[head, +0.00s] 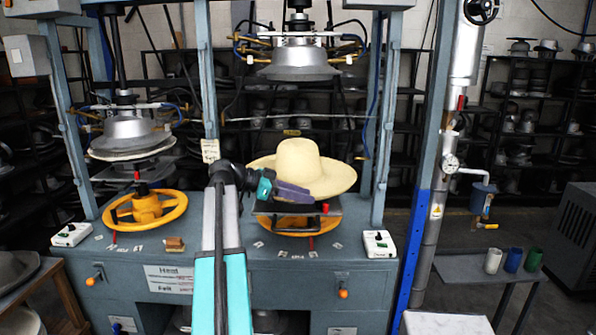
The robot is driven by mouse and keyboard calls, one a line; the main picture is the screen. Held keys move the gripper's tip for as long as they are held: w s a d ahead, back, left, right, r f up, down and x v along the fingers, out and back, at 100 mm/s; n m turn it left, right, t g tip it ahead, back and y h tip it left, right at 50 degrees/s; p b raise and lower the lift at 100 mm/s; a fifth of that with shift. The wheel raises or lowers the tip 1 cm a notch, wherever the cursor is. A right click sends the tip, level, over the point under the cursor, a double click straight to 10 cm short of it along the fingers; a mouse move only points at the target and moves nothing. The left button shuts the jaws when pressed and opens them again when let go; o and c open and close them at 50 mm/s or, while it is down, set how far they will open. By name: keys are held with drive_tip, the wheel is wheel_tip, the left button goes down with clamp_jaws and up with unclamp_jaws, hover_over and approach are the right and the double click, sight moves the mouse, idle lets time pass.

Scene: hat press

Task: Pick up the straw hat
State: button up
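The straw hat (301,164) is cream coloured with a round crown and a wide brim. It sits brim down on the lower part of the right-hand press (337,218), below the raised upper die (299,65). My gripper (308,198) is at the front of the hat, level with the near brim and overlapping its lower left edge in the picture. My arm reaches up from the bottom middle. The fingertips are small and partly merge with the brim, so I cannot see whether they are apart or touch the hat.
A yellow handwheel (145,209) is on the left press, and another (298,226) lies under the hat. Blue-grey posts (383,120) flank the press. A white control box (379,244) stands to the right. A side table (470,269) holds three cups. Racks of hat forms fill the back.

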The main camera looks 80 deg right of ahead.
idle(0.4)
clamp_jaws()
drive_tip(key=shift+r, duration=0.1)
wheel_tip(320, 180, up, 8)
drive_tip(key=b, duration=0.2)
drive_tip(key=shift+b, duration=0.35)
drive_tip(key=shift+r, duration=0.9)
